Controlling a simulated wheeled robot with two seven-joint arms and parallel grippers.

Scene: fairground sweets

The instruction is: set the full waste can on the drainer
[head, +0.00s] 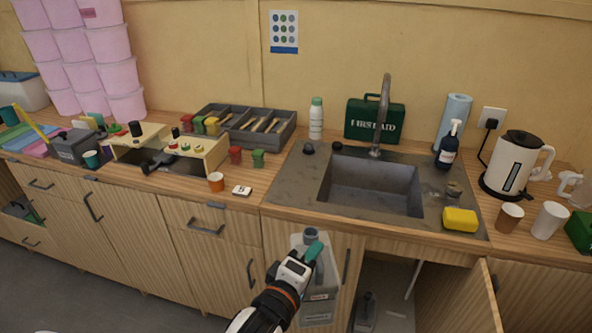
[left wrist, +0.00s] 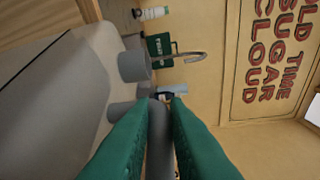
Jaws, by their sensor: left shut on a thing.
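A grey can with a label (head: 318,308) and a grey cap (head: 311,234) hangs upright in front of the cupboard doors, below the counter edge. I take it to be the waste can; its fill cannot be seen. My left gripper (head: 315,250), with green fingers, is shut on its handle. In the left wrist view the can's grey body (left wrist: 60,95) fills the left side and the fingers (left wrist: 160,108) close around the grey handle. The drainer (head: 296,187) is the dark flat area left of the sink basin (head: 370,190). My right gripper is out of view.
A small dark plug-like thing (head: 308,148) lies at the drainer's back; most of the drainer is clear. A white bottle (head: 316,118) stands behind it. The cupboard under the sink is open, holding a dark container (head: 365,312).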

